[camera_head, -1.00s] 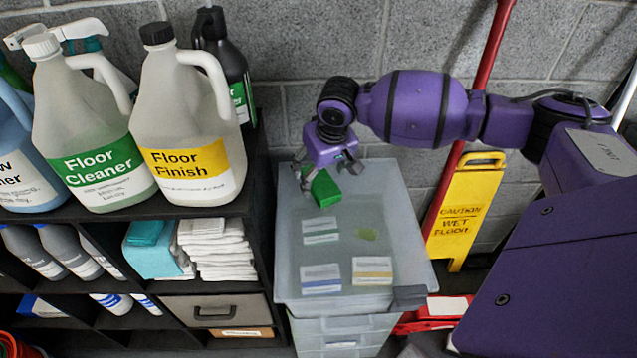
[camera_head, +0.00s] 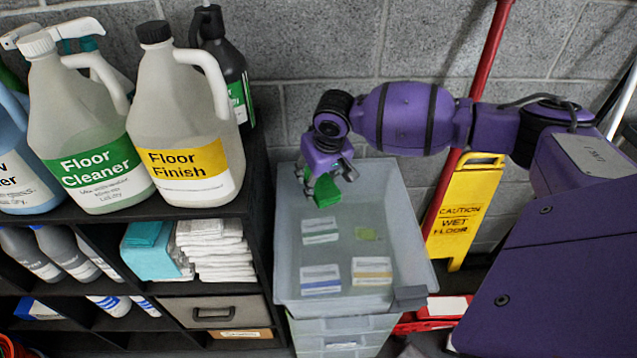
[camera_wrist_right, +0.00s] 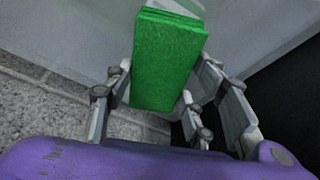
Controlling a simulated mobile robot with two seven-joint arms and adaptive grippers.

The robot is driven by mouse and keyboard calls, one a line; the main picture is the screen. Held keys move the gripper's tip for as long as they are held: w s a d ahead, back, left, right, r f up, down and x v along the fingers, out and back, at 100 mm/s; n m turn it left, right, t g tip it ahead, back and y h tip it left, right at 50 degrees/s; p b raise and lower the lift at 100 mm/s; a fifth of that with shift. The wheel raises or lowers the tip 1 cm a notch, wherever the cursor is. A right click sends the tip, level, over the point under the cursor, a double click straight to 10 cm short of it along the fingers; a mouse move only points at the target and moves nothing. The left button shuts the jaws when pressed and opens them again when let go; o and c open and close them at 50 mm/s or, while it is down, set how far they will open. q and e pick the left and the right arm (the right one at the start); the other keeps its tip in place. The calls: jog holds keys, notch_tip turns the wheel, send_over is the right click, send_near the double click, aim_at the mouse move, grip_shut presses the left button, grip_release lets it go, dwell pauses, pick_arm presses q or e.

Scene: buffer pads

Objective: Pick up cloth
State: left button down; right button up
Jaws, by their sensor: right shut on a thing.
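A green block-shaped thing, which looks like a folded cloth (camera_head: 326,192), is between the fingers of my right gripper (camera_head: 323,183) over the far left part of the grey bin. My right gripper is shut on it. In the right wrist view the green cloth (camera_wrist_right: 166,62) stands out from between the metal fingers of my right gripper (camera_wrist_right: 165,95). Whether the cloth touches the bin cannot be told. My left gripper is not in view.
The grey bin (camera_head: 405,215) holds several labelled flat packs and a small yellow-green patch (camera_head: 368,233). A dark shelf with a Floor Finish jug (camera_head: 187,120) and white folded cloths (camera_head: 212,250) stands at left. A yellow caution sign (camera_head: 465,205) stands right, by a red pole (camera_head: 492,50).

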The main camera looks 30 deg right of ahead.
jog(key=shift+r, duration=0.1)
jog(key=shift+r, duration=0.6)
jog(key=shift+s+d+r+p, duration=0.4)
jog(key=shift+s+d+r, duration=1.1)
jog(key=shift+s+r, duration=0.4)
jog(key=shift+s+d+r+p, duration=0.35)
jog(key=shift+s+d+r, duration=1.1)
jog(key=shift+s+r, duration=0.4)
jog(key=shift+s+d+r+p, duration=0.4)
jog(key=shift+s+d+r, duration=1.2)
jog(key=shift+r, duration=0.45)
jog(key=shift+a, duration=0.1)
